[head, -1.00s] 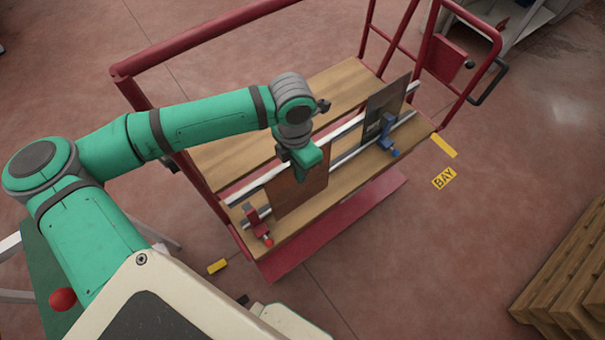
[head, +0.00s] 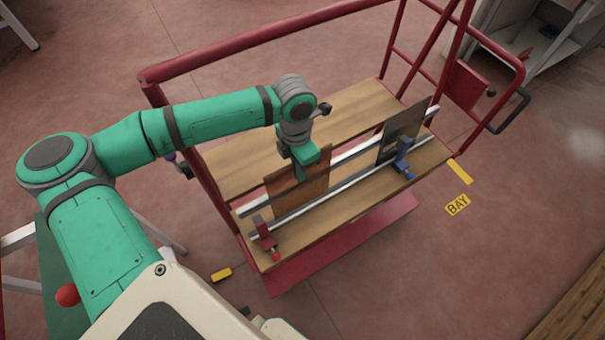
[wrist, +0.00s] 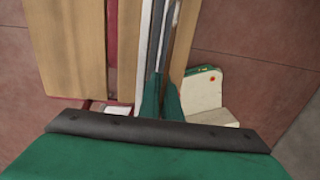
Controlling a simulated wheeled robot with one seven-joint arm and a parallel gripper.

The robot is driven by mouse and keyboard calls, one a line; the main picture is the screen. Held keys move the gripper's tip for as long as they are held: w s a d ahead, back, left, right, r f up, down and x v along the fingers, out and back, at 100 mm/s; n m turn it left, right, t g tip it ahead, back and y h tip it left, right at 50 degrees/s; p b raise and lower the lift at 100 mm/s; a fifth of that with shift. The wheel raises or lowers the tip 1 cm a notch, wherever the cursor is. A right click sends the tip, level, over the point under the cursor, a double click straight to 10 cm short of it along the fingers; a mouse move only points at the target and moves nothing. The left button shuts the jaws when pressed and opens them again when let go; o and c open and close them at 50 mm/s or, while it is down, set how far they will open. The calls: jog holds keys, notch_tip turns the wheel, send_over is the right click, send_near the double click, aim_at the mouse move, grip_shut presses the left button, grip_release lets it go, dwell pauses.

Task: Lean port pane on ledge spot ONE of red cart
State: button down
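The red cart (head: 260,42) has wooden ledges with two pale rails along the front ledge (head: 330,225). My gripper (head: 304,172) is shut on the top edge of a brown pane (head: 287,193). The pane stands nearly upright at the left half of the front ledge, its lower part behind the front rail. Whether its bottom edge touches the ledge is hidden. In the wrist view, my fingers (wrist: 160,100) close on the thin pane edge (wrist: 168,50). No spot number is readable.
A dark grey pane (head: 402,128) stands farther right, by a blue clamp (head: 403,158). A red clamp (head: 264,232) sits at the front rail's left end. Red handrails enclose the cart's back and right side. A wooden pallet (head: 575,310) lies lower right.

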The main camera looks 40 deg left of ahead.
jog(key=shift+w+a+f, duration=0.1)
jog(key=shift+a+f, duration=0.1)
jog(key=shift+f, duration=0.65)
jog(key=shift+w+a+f, duration=0.1)
jog(key=shift+a+f, duration=0.05)
jog(key=shift+f, duration=0.65)
jog(key=shift+w+a+f, duration=0.1)
jog(key=shift+a+f, duration=0.1)
jog(key=shift+f, duration=1.25)
jog(key=c, duration=1.9)
grip_release()
jog(key=shift+s, duration=0.1)
notch_tip(320, 180, up, 11)
jog(key=shift+w+a, duration=0.2)
jog(key=shift+a, duration=0.1)
jog(key=shift+d+f, duration=0.1)
jog(key=shift+f, duration=0.05)
